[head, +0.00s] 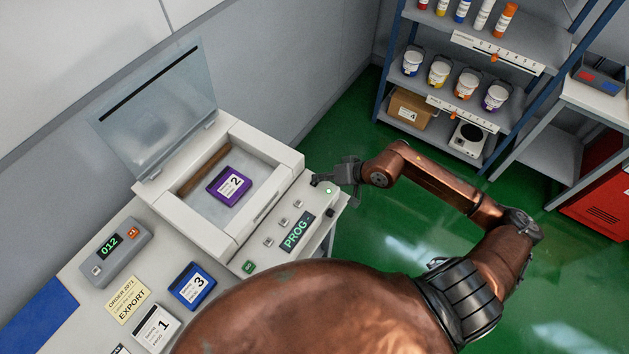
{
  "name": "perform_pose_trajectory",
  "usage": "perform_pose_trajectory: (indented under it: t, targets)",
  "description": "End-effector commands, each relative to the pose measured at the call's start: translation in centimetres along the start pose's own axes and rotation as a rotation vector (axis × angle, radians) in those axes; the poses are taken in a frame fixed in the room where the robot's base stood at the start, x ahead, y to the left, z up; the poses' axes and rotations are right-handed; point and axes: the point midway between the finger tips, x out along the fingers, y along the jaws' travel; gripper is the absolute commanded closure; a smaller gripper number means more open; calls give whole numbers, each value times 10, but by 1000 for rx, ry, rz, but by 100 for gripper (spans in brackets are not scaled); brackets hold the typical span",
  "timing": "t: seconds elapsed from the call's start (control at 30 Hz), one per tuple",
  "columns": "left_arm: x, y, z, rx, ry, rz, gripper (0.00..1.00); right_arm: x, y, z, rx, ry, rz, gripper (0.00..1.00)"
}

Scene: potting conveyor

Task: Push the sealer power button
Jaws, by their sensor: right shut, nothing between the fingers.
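The sealer (168,196) is a white box on the bench with its clear lid (160,105) standing open. A purple pack marked 2 (229,186) lies inside its chamber. Its front panel has a green PROG display (295,234), several small grey buttons, a green button (248,266) at the near left end and a small lit green spot (328,190) at the far right end. I cannot read which control is the power button. My right gripper (318,181) is shut and empty, its tips over the panel's far right end, close to the lit spot. Contact cannot be told. My left gripper is out of view.
A grey device reading 012 (111,246), a yellow EXPORT note (128,299), a blue pack marked 3 (192,286) and a white pack marked 1 (155,329) lie on the bench. Shelves with tubs (440,73) stand behind. Green floor is open to the right.

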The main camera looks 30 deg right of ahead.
Motion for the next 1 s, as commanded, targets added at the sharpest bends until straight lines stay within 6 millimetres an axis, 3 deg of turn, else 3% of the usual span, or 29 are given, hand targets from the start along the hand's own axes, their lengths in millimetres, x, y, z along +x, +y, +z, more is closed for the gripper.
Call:
perform_pose_trajectory:
  t: [0.57, 1.0]
  targets:
    - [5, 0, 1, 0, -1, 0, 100, -6, -3, -2, 1, -4, 2, 100]
    - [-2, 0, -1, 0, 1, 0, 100, -34, -24, -24, -2, 0, 2, 100]
